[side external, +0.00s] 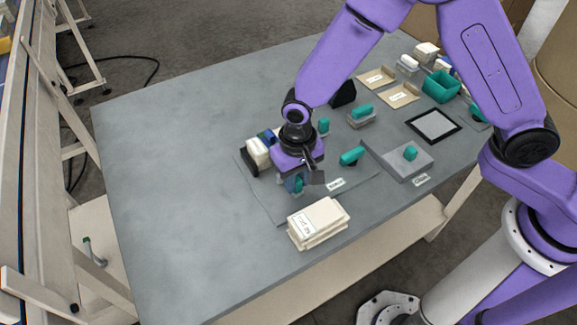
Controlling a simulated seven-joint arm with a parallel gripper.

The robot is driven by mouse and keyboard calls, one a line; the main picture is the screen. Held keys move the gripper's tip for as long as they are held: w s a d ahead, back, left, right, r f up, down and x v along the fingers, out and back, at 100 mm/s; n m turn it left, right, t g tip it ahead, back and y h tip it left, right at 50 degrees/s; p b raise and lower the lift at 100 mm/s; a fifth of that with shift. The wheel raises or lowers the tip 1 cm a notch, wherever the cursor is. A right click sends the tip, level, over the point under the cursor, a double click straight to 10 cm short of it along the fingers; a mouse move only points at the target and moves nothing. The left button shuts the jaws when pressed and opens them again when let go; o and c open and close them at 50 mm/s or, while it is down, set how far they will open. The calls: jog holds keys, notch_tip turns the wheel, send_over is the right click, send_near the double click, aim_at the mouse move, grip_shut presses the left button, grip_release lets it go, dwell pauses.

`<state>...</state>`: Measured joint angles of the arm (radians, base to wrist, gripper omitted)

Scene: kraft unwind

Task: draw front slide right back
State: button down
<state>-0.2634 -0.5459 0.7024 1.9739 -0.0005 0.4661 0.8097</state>
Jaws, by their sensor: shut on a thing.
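My gripper (297,178) is over the middle of the grey table, pointing down at a marked mat area. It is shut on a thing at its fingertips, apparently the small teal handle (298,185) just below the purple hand. The hand and wrist hide most of what that handle is fixed to, so I cannot tell whether it is the front slide. Another teal handle (352,156) lies to the right on the mat. A further teal handle (323,126) stands behind the hand.
A stack of cream boxes (319,223) stands at the front edge. A grey block with a teal knob (398,160) sits to the right. Cream blocks (258,152) stand close left of the hand. A teal bin (441,87) and trays are at the back right. The table's left side is clear.

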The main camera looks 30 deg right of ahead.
aim_at(299, 194)
jog(key=shift+s, duration=0.8)
jog(key=c, duration=1)
grip_release()
jog(key=shift+w+r, duration=0.1)
jog(key=shift+r, duration=0.15)
notch_tip(299, 194, up, 17)
